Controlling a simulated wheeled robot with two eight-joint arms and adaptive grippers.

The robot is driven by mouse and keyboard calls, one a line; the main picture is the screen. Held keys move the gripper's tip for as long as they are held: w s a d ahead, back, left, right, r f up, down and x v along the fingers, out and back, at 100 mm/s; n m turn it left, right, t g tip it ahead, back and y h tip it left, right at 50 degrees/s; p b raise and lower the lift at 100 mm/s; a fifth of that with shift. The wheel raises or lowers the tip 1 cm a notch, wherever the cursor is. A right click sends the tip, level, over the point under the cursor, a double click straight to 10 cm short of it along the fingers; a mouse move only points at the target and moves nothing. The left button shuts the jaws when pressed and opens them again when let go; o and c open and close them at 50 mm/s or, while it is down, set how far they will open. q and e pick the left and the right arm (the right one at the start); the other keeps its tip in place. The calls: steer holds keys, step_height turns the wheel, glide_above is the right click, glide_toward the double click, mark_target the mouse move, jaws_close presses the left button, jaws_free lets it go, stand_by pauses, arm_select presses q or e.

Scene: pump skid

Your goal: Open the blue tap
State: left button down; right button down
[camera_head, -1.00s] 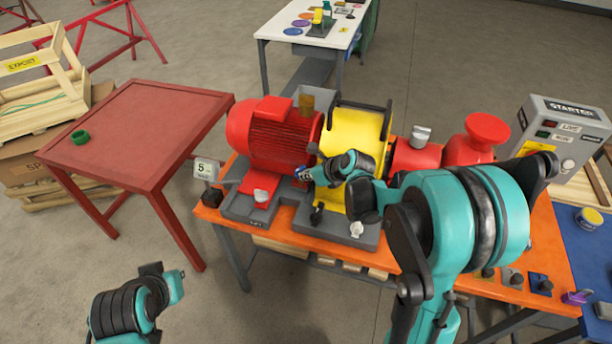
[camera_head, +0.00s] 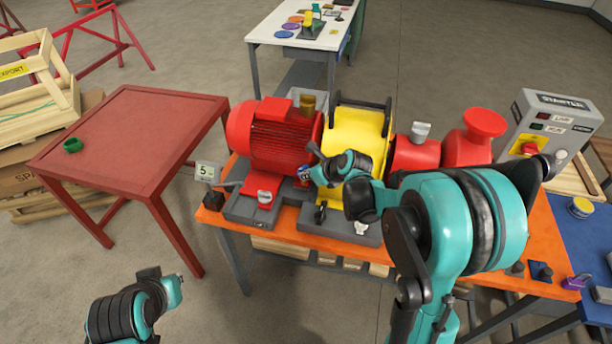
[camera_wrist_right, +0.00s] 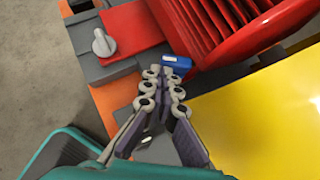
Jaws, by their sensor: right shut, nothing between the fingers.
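The blue tap (camera_wrist_right: 176,64) shows in the right wrist view as a small blue block with a white mark, beside the red finned motor. In the head view a bit of its blue (camera_head: 304,175) shows low at the motor's right side. My right gripper (camera_wrist_right: 165,76) is shut and empty, its fingertips right at the near side of the blue block. Whether they touch it I cannot tell. In the head view the right gripper (camera_head: 312,172) is small and partly merges with the tap. My left arm shows at lower left, but its gripper fingers are not visible.
The red motor (camera_head: 272,140) and yellow guard (camera_head: 352,135) stand close on either side of the right gripper. A grey knob on a red plate (camera_wrist_right: 102,42) lies nearby. The starter box (camera_head: 545,130) stands at right. A red table (camera_head: 130,135) is at left.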

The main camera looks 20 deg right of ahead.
arm_select(q)
steer(key=shift+w+a+f+b, duration=0.1)
steer(key=shift+a+f+b, duration=0.3)
steer(key=shift+f+b, duration=0.3)
arm_select(e)
steer(key=shift+w+a, duration=0.3)
steer(key=shift+a, duration=0.35)
steer(key=shift+w+a, duration=0.25)
steer(key=shift+a, duration=0.4)
stand_by(0.4)
